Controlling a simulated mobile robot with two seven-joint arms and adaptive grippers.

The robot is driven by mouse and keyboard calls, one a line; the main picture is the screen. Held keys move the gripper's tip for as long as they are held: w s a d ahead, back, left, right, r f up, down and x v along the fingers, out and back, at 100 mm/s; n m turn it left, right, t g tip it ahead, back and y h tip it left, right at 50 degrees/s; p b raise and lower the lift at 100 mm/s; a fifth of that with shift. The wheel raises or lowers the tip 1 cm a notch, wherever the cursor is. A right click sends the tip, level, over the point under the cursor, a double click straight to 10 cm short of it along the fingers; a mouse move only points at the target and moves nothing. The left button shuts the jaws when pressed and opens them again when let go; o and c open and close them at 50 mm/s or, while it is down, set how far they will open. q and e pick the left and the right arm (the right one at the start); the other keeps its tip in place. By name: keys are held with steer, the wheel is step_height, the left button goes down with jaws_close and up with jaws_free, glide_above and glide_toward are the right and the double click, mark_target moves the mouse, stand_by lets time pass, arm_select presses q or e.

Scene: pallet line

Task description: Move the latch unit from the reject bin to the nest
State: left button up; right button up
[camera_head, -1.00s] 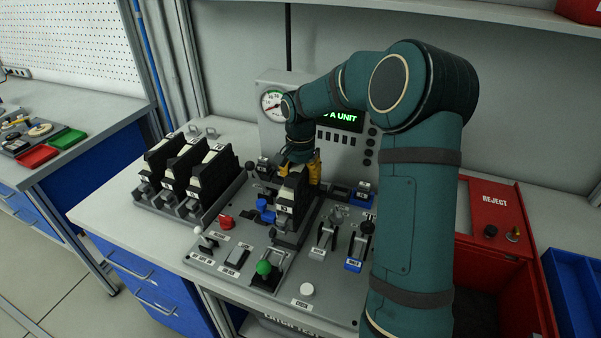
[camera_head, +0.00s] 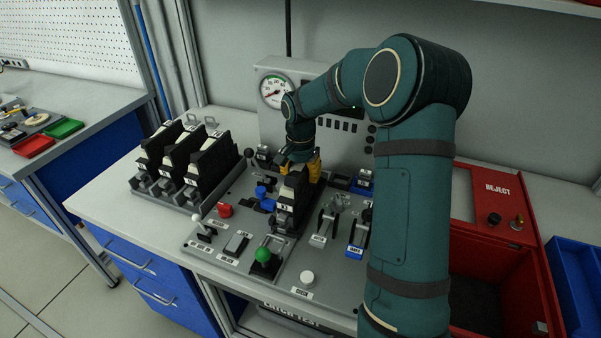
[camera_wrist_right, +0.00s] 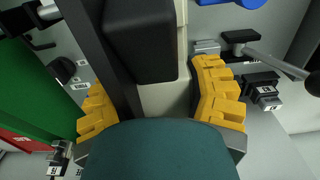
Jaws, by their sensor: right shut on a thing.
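The latch unit (camera_head: 294,192) is a dark, upright block with a pale middle, on the grey console. My right gripper (camera_head: 300,167) is shut on its upper part. In the right wrist view the yellow fingers of my right gripper (camera_wrist_right: 158,103) press on both sides of the pale part of the latch unit (camera_wrist_right: 165,100). The unit stands at the nest (camera_head: 278,226); its base hides most of the nest, and I cannot tell if it is fully seated. The red reject bin (camera_head: 541,285) is at the right, partly behind my arm; its visible inside looks empty. My left gripper is out of view.
A rack (camera_head: 165,205) with several similar units stands left of the console. Levers, a green knob (camera_head: 263,254), a red button (camera_head: 224,210) and a white button (camera_head: 307,278) surround the nest. A gauge (camera_head: 275,90) stands behind. A blue bin (camera_head: 580,285) is at far right.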

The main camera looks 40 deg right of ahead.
steer(key=o, duration=1.4)
step_height(320, 180, up, 12)
steer(key=shift+r, duration=0.1)
stand_by(0.7)
